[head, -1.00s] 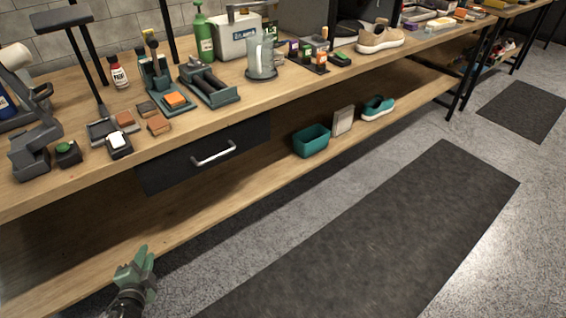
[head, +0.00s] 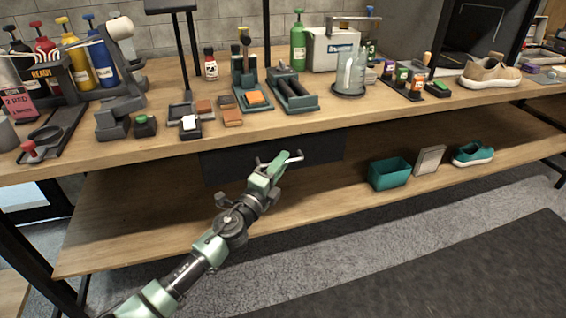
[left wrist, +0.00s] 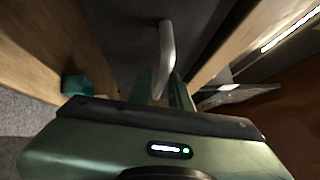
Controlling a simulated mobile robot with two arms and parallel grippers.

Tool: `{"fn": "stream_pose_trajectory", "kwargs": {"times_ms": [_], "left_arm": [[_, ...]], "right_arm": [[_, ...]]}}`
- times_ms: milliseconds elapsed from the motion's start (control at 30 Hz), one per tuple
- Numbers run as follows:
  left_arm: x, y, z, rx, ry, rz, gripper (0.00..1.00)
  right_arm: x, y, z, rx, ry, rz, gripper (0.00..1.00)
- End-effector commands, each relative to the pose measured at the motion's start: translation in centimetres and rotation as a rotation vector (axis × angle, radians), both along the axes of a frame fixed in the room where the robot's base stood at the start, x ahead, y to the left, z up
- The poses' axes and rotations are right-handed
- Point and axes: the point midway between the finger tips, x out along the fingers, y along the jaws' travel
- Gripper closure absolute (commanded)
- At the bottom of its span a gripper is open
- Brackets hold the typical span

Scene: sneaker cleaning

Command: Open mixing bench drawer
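The mixing bench drawer (head: 325,152) has a dark front under the wooden top and looks shut. Its silver bar handle (head: 294,158) is partly hidden by my left gripper (head: 279,164). In the left wrist view the handle (left wrist: 167,45) runs down between the two green fingers of my left gripper (left wrist: 162,88). The fingers are at the handle, one on each side; whether they press on it I cannot tell. My right gripper is not in view.
The bench top (head: 330,117) holds bottles, trays, a glass jug (head: 350,75) and a beige shoe (head: 489,72). The lower shelf (head: 150,215) holds a teal bin (head: 389,174) and a teal shoe (head: 472,154). A dark mat (head: 470,270) lies on the floor in front.

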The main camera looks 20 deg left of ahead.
Motion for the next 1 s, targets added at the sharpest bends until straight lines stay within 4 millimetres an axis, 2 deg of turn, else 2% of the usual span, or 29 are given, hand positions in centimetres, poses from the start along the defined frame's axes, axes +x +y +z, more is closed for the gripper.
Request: {"fn": "stream_pose_trajectory", "kwargs": {"times_ms": [333,367,400,433,1000], "left_arm": [[0.6,-0.14,0.05,0.0,0.001,0.0,0.81],[0.6,-0.14,0.05,0.0,0.001,0.0,0.86],[0.61,-0.14,0.04,0.0,0.001,0.0,0.97],[0.6,-0.14,0.04,0.0,0.001,0.0,1.0],[0.58,-0.11,-0.02,-0.001,0.002,0.0,1.0]], "right_arm": [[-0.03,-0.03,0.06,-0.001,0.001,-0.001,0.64],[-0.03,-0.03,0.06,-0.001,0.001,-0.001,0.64],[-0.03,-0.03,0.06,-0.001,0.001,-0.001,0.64],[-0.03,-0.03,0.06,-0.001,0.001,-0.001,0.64],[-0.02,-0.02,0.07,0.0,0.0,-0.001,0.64]]}}
